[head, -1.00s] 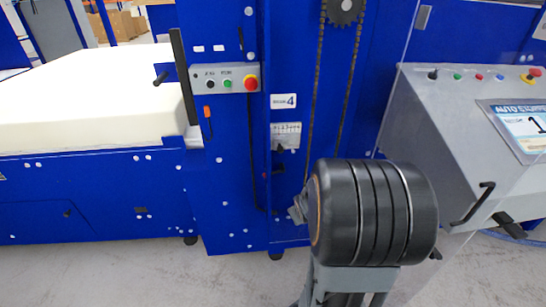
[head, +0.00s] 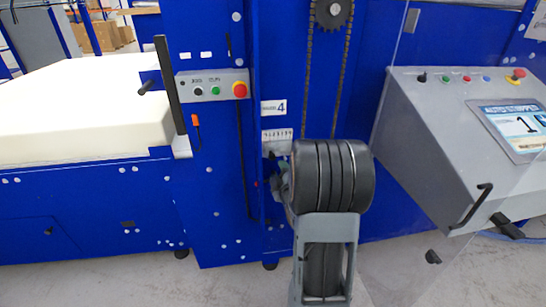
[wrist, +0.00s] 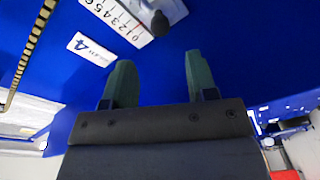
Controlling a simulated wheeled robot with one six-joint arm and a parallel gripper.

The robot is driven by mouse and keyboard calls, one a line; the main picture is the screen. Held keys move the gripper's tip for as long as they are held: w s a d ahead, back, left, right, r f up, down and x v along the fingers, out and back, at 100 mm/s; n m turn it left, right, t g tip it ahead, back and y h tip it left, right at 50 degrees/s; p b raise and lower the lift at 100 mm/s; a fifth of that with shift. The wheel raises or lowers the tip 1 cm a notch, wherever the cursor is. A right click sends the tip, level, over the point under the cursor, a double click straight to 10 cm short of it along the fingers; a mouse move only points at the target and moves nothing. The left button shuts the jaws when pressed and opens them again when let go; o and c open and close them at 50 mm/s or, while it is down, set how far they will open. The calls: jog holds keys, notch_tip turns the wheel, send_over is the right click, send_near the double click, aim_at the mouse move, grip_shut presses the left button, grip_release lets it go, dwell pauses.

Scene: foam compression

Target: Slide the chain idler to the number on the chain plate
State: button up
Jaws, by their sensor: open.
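The chain plate (head: 277,135) is a white scale on the blue machine column, and it also shows at the top of the wrist view (wrist: 118,20) with digits from 0 upward. A dark round knob (wrist: 160,23), which looks like the chain idler's handle, stands close to the 0 end there. A white label reading 4 (wrist: 90,49) sits beside the plate; it shows above the plate in the head view (head: 273,107). My gripper (wrist: 157,75) has two green fingers, apart and empty, with the knob beyond the gap between them. In the head view my arm mostly hides the gripper.
A chain (head: 340,85) hangs from a sprocket (head: 333,12) above the plate. A button box (head: 213,86) is on the left and a grey console (head: 455,130) on the right. White foam (head: 80,110) lies at the far left.

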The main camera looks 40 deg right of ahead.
aim_at(273, 158)
jog(key=x, duration=0.9)
jog(key=shift+w+d+p, duration=0.1)
jog(key=shift+p, duration=0.25)
grip_shut()
